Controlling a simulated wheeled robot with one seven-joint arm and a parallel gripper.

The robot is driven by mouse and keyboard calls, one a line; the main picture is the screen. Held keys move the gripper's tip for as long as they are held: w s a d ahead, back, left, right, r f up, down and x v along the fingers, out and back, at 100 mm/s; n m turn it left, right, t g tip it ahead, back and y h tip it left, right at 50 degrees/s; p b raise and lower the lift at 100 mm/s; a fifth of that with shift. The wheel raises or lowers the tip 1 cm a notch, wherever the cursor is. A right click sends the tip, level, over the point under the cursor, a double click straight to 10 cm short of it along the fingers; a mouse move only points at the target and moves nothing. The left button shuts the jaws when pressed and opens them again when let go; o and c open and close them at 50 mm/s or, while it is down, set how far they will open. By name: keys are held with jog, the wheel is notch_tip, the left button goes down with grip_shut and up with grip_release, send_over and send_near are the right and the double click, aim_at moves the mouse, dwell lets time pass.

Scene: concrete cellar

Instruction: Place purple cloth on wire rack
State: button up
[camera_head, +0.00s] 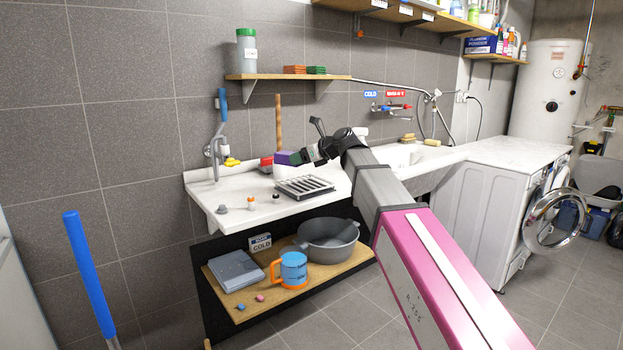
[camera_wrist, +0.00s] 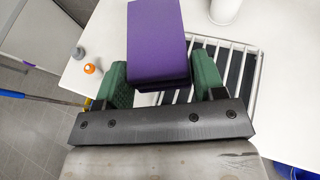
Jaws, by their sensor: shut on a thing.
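The purple cloth (camera_wrist: 157,40) is a folded block held between the green fingers of my gripper (camera_wrist: 162,82). In the head view the cloth (camera_head: 283,158) shows as a small purple patch at the tip of my gripper (camera_head: 297,157). The wire rack (camera_head: 304,187) lies on the white counter, just in front of and below the gripper. In the wrist view the rack (camera_wrist: 237,45) shows to the right of the cloth and partly beneath it. The cloth hides part of the rack there. I cannot tell the exact gap between cloth and rack.
A red item (camera_head: 266,164) and a wooden handle (camera_head: 278,122) stand behind on the counter (camera_head: 235,191). A shelf (camera_head: 290,77) with a green-lidded jar hangs above. The sink (camera_head: 420,157) is to the right.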

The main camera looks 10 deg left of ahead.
send_over(316, 185)
notch_tip(316, 185, down, 4)
jog(key=shift+w+a+f, duration=0.1)
jog(key=shift+w+f, duration=0.05)
jog(key=shift+f, duration=2.1)
jog(key=shift+f, duration=0.1)
jog(key=o, duration=0.9)
